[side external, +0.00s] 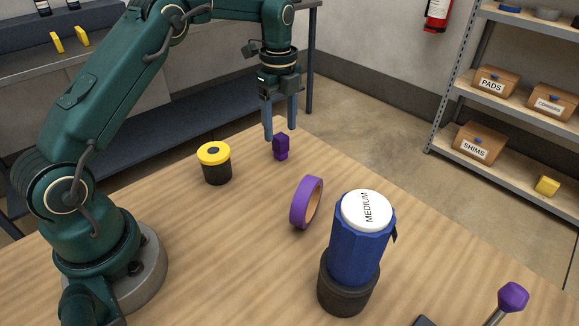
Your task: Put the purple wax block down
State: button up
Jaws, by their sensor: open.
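The purple wax block (281,147) is small and upright, and it appears to stand on the wooden table near its far edge. My gripper (280,131) points down with its two grey fingers spread apart, and nothing is held between them. The fingertips are just above or around the top of the block; from this one view I cannot tell the exact height or whether a finger touches it.
A black jar with a yellow lid (215,163) stands left of the block. A purple tape roll (306,202) stands on edge closer to the camera. A blue container marked MEDIUM (357,245) and a purple-knobbed lever (512,296) are at the right front.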

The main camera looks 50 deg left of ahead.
aim_at(280, 137)
notch_tip(280, 137, up, 6)
jog(key=shift+r, duration=0.2)
jog(key=s+d+r+n+t, duration=0.3)
jog(key=s+d+r+n, duration=0.3)
jog(key=s+r+n, duration=0.35)
jog(key=s+d+f+n+t, duration=0.1)
jog(key=s+f+n, duration=0.2)
jog(key=s, duration=0.3)
jog(key=s+d+f+n+t, duration=0.1)
jog(key=s+d+f+n, duration=0.1)
jog(key=s+n, duration=0.3)
jog(key=shift+s+f+t, duration=0.3)
jog(key=shift+s+f, duration=0.45)
jog(key=shift+s, duration=0.1)
jog(key=shift+n, duration=0.25)
